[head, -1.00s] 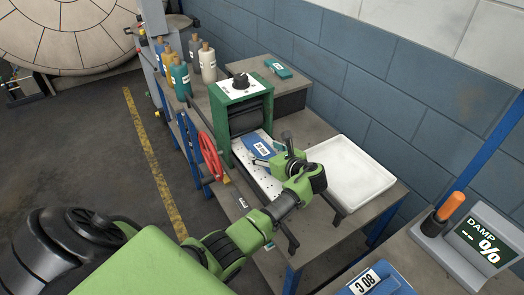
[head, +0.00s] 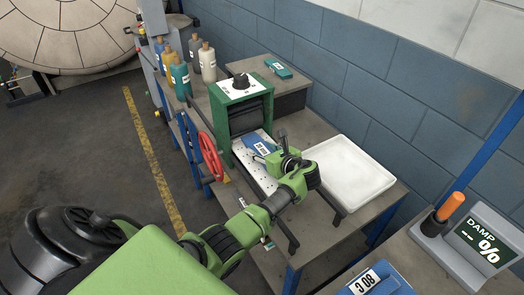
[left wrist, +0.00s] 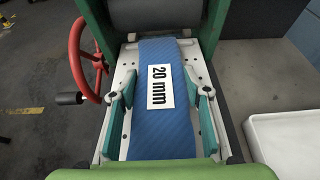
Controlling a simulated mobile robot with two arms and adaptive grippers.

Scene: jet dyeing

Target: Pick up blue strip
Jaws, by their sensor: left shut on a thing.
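The blue strip (head: 255,139) lies flat on the pale perforated plate in front of the green roller machine (head: 241,108). My left gripper (head: 268,148) is over the plate. Its fingers stand at both long edges of the strip, as the left wrist view (left wrist: 160,95) shows, and are shut on it. The strip's far end is hidden at the roller. My right gripper is not in view.
A white tray (head: 385,184) stands right of the plate. A red handwheel (head: 210,157) is on the machine's left side. Several bottles (head: 181,79) stand behind it. A damp meter (head: 487,241) and a blue labelled item (head: 401,287) are at the lower right.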

